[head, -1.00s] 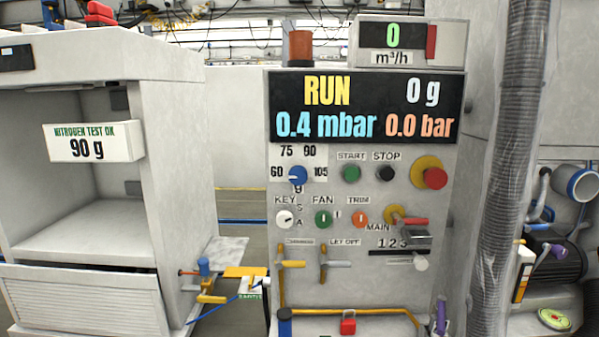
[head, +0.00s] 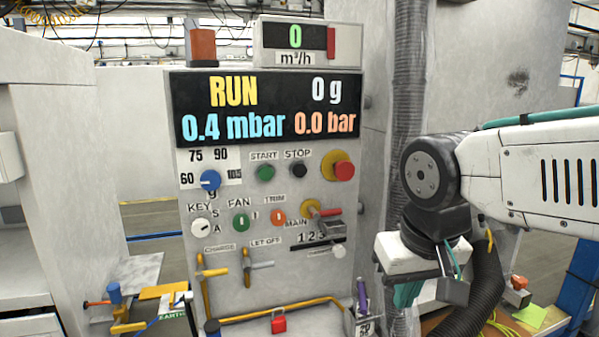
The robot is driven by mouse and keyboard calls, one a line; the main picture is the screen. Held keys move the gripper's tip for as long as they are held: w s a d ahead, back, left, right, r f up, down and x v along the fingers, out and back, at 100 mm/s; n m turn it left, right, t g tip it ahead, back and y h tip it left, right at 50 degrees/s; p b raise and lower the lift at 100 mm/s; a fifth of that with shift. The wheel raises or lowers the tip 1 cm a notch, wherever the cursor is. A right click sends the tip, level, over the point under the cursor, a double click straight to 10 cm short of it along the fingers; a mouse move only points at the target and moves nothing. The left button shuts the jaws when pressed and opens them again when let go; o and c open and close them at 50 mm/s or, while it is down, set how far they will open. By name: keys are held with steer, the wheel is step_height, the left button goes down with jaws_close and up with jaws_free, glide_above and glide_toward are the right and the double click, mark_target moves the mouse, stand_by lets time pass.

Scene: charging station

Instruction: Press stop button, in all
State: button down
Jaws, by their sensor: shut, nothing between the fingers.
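The stop button (head: 299,170) is a small round black button under the STOP label, on the upper part of the grey control panel (head: 235,285). The green start button (head: 265,172) is just left of it. A red mushroom button on a yellow base (head: 342,170) is to its right. My gripper (head: 408,294) hangs below my arm's wrist at the right, lower than the stop button and well apart from it. Its teal fingers are partly hidden by the wrist; it is shut and holds nothing. The panel's display (head: 268,108) reads RUN, 0 g, 0.4 mbar and 0.0 bar.
A ribbed grey duct (head: 410,70) stands right of the panel. Space before the stop button is clear.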

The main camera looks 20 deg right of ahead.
mark_target(305, 171)
steer(key=w+a+r+m+t, duration=0.1)
steer(key=w+r+m+t, duration=0.1)
steer(key=w, duration=0.7)
steer(key=w+a+r+m+t, duration=0.1)
steer(key=w+r+m+t, duration=0.1)
steer(key=w, duration=0.6)
steer(key=w+a+r+m+t, duration=0.1)
steer(key=w+r, duration=0.3)
steer(key=w, duration=0.5)
steer(key=shift+w+a+r+m+t, duration=0.3)
steer(key=shift+m+t, duration=0.3)
steer(key=shift+m, duration=0.3)
steer(key=shift+w, duration=4.4)
steer(key=shift+w, duration=0.4)
steer(key=shift+w, duration=0.45)
steer(key=shift+s, duration=0.85)
